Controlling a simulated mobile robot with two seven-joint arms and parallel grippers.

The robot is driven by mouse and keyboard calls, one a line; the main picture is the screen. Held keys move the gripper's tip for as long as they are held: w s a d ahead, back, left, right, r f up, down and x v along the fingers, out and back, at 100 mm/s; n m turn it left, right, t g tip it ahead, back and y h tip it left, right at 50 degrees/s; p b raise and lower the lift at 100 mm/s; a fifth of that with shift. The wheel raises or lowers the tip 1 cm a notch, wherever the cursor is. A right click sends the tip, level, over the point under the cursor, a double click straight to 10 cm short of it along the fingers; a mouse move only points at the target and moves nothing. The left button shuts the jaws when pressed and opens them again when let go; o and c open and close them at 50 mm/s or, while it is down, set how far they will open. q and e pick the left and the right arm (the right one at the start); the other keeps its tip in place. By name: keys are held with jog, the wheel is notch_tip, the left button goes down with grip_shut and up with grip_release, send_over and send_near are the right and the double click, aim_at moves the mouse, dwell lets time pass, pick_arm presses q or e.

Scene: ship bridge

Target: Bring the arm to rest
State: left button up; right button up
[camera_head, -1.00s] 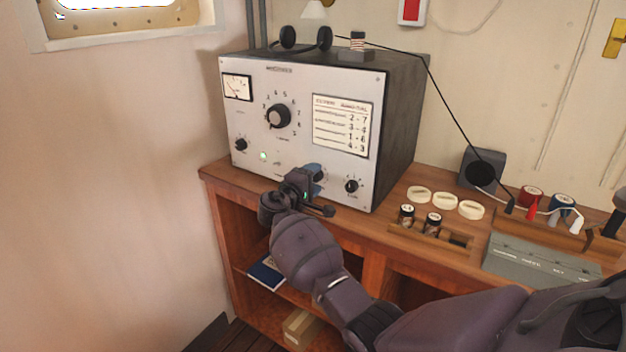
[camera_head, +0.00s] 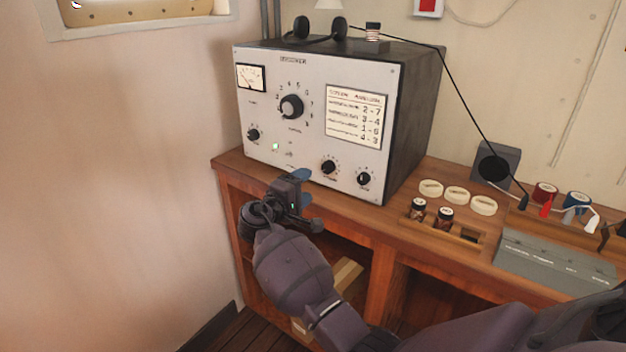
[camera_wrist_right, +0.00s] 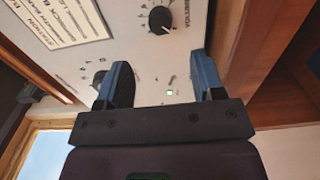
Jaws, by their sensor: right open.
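My right gripper (camera_head: 304,181) is in front of the lower part of the radio set (camera_head: 300,110), at the front edge of the wooden desk. In the right wrist view its two blue fingers (camera_wrist_right: 162,85) are apart with nothing between them. The radio's pale front panel, a small green lamp and knobs show beyond the fingers, with a gap to the panel. My right arm (camera_head: 295,270) reaches in from the lower right. My left gripper is not in view.
The desk (camera_head: 400,235) bears the radio, with headphones (camera_head: 318,30) on top. To the right are pale round discs (camera_head: 457,195), two small jars in a wooden holder, a grey box (camera_head: 555,262) and red and blue spools. Shelves are open below. A wall stands at left.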

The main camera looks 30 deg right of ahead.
jog(key=shift+s+a, duration=0.25)
jog(key=shift+a, duration=0.3)
jog(key=w+a+t+y, duration=0.4)
jog(key=w+t+y, duration=0.1)
jog(key=t, duration=0.1)
jog(key=s+a+f+t+y, duration=0.3)
jog(key=s+a+f+y, duration=0.2)
jog(key=s+f+y, duration=0.35)
jog(key=s+d+f+m+g+y, duration=0.1)
jog(key=s+f, duration=0.5)
jog(key=s, duration=0.4)
jog(key=s+f+m+g+y, duration=0.1)
jog(key=s+f+g, duration=0.1)
jog(key=s+f, duration=0.4)
jog(key=s+d+f+m+g+y, duration=0.1)
jog(key=s+f, duration=0.5)
jog(key=s, duration=1)
jog(key=shift+s+d+f+m+g, duration=0.15)
jog(key=shift+d+f+m+g, duration=0.1)
jog(key=shift+d+m+g, duration=0.05)
